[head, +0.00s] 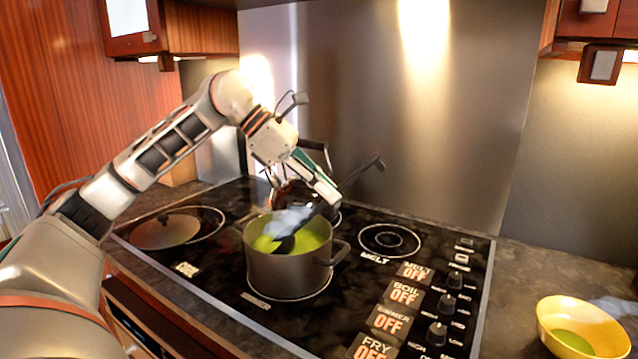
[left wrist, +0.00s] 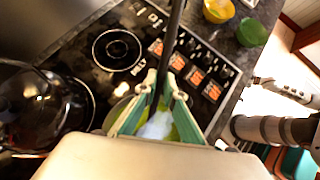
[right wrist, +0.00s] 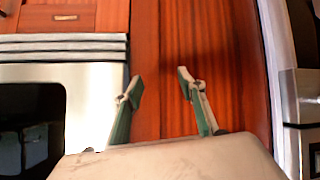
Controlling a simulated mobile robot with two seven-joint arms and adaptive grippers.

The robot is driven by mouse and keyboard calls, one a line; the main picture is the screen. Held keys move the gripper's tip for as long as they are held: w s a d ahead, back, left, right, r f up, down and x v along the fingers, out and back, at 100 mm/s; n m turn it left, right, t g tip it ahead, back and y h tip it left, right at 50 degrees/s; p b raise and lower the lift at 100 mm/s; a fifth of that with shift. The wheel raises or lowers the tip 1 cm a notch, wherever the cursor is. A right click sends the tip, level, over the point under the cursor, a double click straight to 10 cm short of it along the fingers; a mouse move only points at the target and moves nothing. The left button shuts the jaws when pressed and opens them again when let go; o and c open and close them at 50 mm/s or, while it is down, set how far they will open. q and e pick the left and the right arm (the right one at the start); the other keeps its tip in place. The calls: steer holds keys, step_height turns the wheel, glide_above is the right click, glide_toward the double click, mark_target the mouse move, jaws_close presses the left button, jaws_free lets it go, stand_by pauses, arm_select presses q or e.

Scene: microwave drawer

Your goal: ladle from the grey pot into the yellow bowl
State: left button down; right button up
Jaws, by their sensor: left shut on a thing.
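The grey pot (head: 290,275) stands on the cooktop with green soup (head: 313,236) inside and pale steam over it. My left gripper (head: 326,192) is shut on the dark handle of the ladle (head: 362,173), above the pot. The ladle leans, its handle end up to the right and its lower end in the pot at the soup. The left wrist view shows the handle (left wrist: 173,45) between the fingers (left wrist: 158,88). The yellow bowl (head: 555,318) stands on the counter at the right with some green soup in it. My right gripper (right wrist: 160,83) is open and empty, before wooden panels.
A dark glossy kettle-like vessel (left wrist: 45,110) stands behind the pot, close to my left gripper. The cooktop (head: 385,270) has knobs and OFF labels along its right side. A round green thing (left wrist: 251,32) sits near the bowl. Counter between cooktop and bowl is clear.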

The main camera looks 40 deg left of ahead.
arm_select(q)
steer(key=shift+w+d+r+y+p, duration=0.15)
steer(key=shift+d+r+y+p, duration=0.2)
steer(key=shift+p, duration=0.4)
steer(key=shift+w+d+r+y+p, duration=0.15)
steer(key=shift+r+p, duration=0.25)
steer(key=shift+p, duration=0.35)
steer(key=shift+w+d+r+g+p, duration=0.1)
steer(key=shift+w+d+g+p, duration=0.25)
steer(key=shift+p, duration=0.7)
arm_select(e)
steer(key=shift+s+a+r, duration=0.15)
steer(key=shift+a+r, duration=0.05)
steer(key=shift+r, duration=0.4)
steer(key=shift+s+a+r, duration=0.15)
steer(key=shift+r, duration=0.5)
steer(key=shift+s+a+r, duration=0.15)
steer(key=shift+a+r, duration=0.05)
steer(key=shift+r, duration=0.4)
